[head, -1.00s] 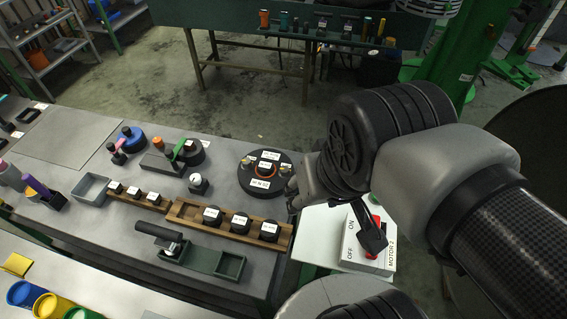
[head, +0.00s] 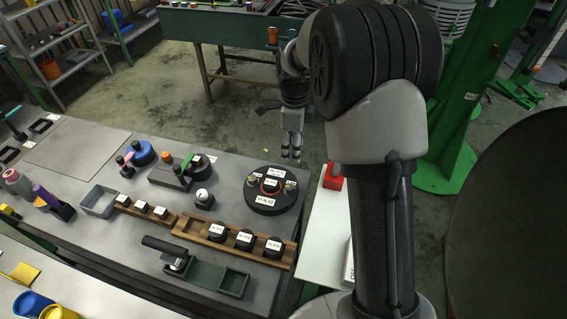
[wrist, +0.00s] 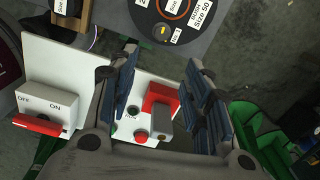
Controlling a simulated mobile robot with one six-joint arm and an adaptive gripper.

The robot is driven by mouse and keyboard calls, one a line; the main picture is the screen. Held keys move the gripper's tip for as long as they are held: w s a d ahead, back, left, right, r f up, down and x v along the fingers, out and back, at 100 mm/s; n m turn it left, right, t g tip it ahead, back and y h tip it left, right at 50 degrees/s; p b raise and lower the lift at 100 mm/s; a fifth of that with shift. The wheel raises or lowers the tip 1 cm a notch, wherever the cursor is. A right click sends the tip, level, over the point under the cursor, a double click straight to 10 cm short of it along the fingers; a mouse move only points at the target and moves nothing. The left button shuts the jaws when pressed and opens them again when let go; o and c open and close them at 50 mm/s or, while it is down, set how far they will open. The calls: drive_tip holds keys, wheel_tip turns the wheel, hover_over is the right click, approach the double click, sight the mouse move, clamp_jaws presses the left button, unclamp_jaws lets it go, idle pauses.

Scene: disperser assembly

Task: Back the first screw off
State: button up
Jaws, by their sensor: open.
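A round black disc (head: 272,190) with white labels and an orange ring in the middle sits on the right end of the grey bench. A small screw-like head stands at its left (head: 251,181) and another at its right (head: 291,186). I cannot tell which is the first screw. In the wrist view, part of the disc (wrist: 150,18) shows at the top, with one yellow-marked head (wrist: 163,31) near its lower edge. My gripper (head: 291,156) points down, apart from the disc, near its far right side. Its fingers (wrist: 160,68) are spread wide with nothing between them.
A white panel (wrist: 60,62) beside the bench carries a switch box (wrist: 50,100) and a red block (wrist: 160,96). Wooden racks (head: 190,228) with black labelled pieces lie left of and nearer than the disc. A green tray (head: 234,283) stands at the front.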

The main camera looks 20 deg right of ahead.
sight(291, 187)
drive_tip(key=shift+m, duration=0.3)
drive_tip(key=f+b, duration=0.2)
drive_tip(key=f, duration=0.7)
drive_tip(key=f+b, duration=0.2)
drive_tip(key=f, duration=0.7)
drive_tip(key=shift+w+d+f, duration=0.1)
drive_tip(key=shift+w+f, duration=0.1)
drive_tip(key=shift+f, duration=0.05)
drive_tip(key=c, duration=1.1)
drive_tip(key=shift+o, duration=0.2)
